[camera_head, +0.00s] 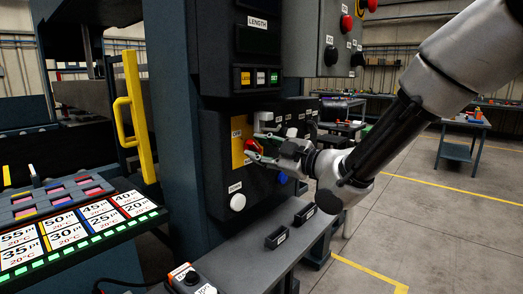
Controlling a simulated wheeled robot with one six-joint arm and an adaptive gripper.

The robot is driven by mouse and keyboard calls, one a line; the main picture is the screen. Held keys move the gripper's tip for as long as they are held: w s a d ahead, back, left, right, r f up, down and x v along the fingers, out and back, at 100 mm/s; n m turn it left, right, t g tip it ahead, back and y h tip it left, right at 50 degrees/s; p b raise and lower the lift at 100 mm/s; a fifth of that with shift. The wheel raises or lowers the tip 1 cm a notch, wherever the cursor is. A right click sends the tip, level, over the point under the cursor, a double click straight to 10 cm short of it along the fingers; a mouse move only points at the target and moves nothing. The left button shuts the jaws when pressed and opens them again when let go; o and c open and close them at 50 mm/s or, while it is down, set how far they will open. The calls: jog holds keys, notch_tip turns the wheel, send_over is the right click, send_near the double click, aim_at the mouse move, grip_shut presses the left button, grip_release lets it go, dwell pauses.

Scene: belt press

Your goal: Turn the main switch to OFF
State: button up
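The main switch (252,146) is a red rotary knob on a yellow plate (238,133) on the dark control box. An OFF-like label, too small to read surely, sits at the plate's upper left. My gripper (256,142) reaches in from the right, with one finger above the knob and the other below it. The fingers stand apart around the red knob. I cannot tell whether they touch it. The knob's right side is partly hidden by my gripper, and its pointing direction is unclear.
A white knob (237,202) sits below the switch, and a blue button (282,178) is to the right. A grey shelf (255,262) with small black holders juts out below. A yellow handle (134,117) stands at left.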

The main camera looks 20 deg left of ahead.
dwell(0.4)
jog(key=m, duration=0.3)
jog(key=shift+r+m, duration=0.1)
jog(key=shift+m, duration=0.2)
jog(key=m, duration=0.4)
jog(key=shift+w+m, duration=0.1)
jog(key=shift+m, duration=0.3)
jog(key=m, duration=0.4)
jog(key=shift+m, duration=0.3)
jog(key=m, duration=0.4)
jog(key=shift+w+m, duration=0.1)
jog(key=shift+m, duration=0.3)
jog(key=s+d+f+h, duration=0.1)
jog(key=d+f+h, duration=0.3)
jog(key=d, duration=0.5)
jog(key=s+d+f+n+h, duration=0.1)
jog(key=d+f+h, duration=0.3)
jog(key=d, duration=0.5)
jog(key=s+d+f+g+h, duration=0.1)
jog(key=s+d+f+h, duration=0.1)
jog(key=d+f+h, duration=0.2)
jog(key=shift+s+d+f+n, duration=0.25)
jog(key=shift+d+f+n, duration=0.15)
jog(key=shift+d+f, duration=1.8)
